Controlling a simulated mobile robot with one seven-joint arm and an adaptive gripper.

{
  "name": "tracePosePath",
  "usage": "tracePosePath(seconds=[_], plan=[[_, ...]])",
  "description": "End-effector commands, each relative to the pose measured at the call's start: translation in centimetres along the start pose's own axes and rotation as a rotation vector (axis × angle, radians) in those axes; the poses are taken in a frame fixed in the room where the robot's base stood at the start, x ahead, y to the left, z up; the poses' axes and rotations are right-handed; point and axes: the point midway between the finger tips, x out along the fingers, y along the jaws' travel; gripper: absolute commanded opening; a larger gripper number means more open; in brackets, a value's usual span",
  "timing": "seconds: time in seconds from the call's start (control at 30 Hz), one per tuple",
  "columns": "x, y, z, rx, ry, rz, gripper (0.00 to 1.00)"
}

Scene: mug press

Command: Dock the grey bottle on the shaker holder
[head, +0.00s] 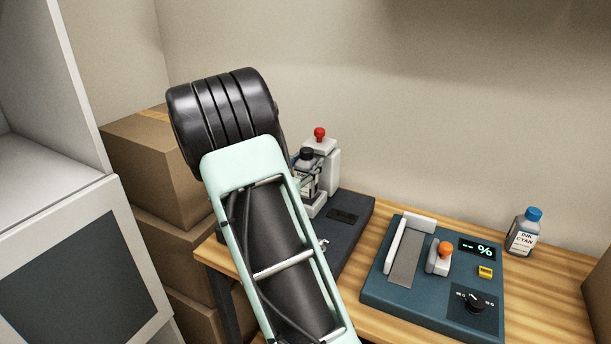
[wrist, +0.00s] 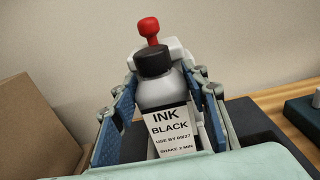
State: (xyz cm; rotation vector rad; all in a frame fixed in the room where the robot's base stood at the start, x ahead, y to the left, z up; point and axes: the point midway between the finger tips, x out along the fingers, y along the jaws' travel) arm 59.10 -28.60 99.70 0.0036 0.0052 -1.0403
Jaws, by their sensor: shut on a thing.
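The grey bottle (wrist: 157,92), with a black cap and an "INK BLACK" label, stands upright between the two blue-padded fingers of my gripper (wrist: 164,100) in the wrist view. My gripper is shut on it. In the head view the bottle (head: 306,155) shows partly behind my arm, in front of the pale shaker holder (head: 332,165). The holder has a red knob on top and stands on a dark base. In the wrist view the holder (wrist: 178,48) is mostly hidden behind the bottle. I cannot tell whether the bottle's bottom touches the holder.
The shaker's dark base (head: 352,208) lies on the wooden table. A blue-green device (head: 430,310) with an orange knob, dial and display sits to the right. A blue-capped cyan ink bottle (head: 524,232) stands farther right. Cardboard boxes (head: 150,165) are stacked at the left, beside a grey cabinet.

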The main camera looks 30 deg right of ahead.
Motion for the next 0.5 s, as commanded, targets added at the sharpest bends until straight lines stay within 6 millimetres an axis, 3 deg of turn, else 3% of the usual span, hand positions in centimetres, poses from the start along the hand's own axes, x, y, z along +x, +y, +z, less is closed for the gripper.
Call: tracePosePath(seconds=[0.27, 0.5], plan=[[0.3, 0.2, -3.3, -0.002, -0.001, -0.001, 0.0], [0.3, 0.2, -3.4, 0.001, -0.002, 0.0, 0.0]])
